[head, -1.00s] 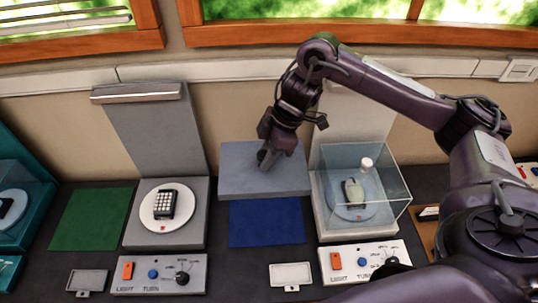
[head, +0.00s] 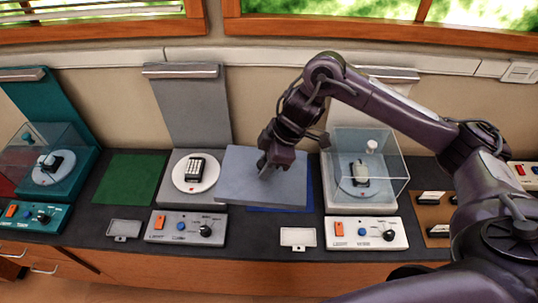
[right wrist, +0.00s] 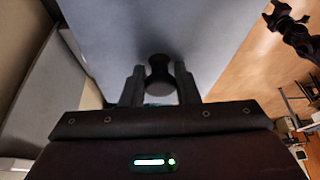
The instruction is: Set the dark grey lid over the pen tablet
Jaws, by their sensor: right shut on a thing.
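My right gripper (head: 265,168) is shut on the knob of a grey box-shaped lid (head: 290,188). In the right wrist view the dark knob (right wrist: 160,68) sits between the two fingers, with the lid's flat face (right wrist: 155,25) beyond. The lid is beside the grey stand (head: 180,213), its left edge near or over the stand's right side. On the stand's white disc (head: 181,180) lies a small dark device with light keys (head: 196,168), uncovered. I cannot tell whether it is the pen tablet. My left gripper is out of view.
A blue mat (head: 310,185) is mostly hidden behind the lid. On the right, a white stand (head: 345,207) has a clear cover (head: 392,170). A teal stand (head: 75,185) with a clear cover is at the left. A green mat (head: 130,178) is bare. Control boxes and label plates line the front.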

